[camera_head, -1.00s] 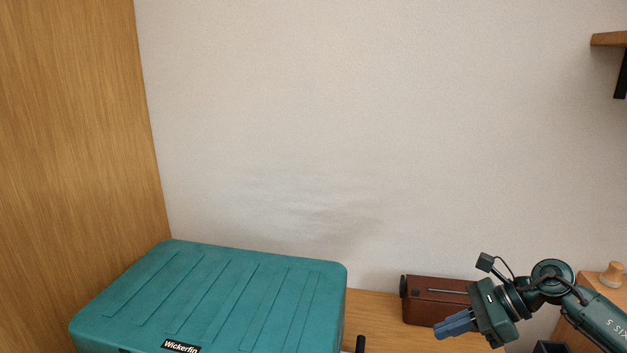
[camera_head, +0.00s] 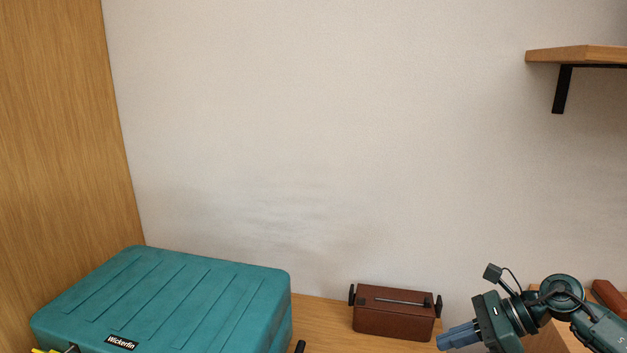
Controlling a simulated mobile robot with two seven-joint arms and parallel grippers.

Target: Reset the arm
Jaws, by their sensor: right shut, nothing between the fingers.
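My right gripper (camera_head: 458,338) is at the lower right of the head view, with its blue fingers pointing left. It is shut and holds nothing. It is just right of a reddish-brown box (camera_head: 393,323) with black side handles, which stands on the wooden surface (camera_head: 322,317). I cannot tell whether it touches the box. No drawer shows in this frame.
A large teal case (camera_head: 190,295) labelled Wickerfin stands at the lower left beside a wooden panel (camera_head: 60,150). A wooden shelf (camera_head: 580,54) on a black bracket is on the wall at the upper right. The wall between is bare.

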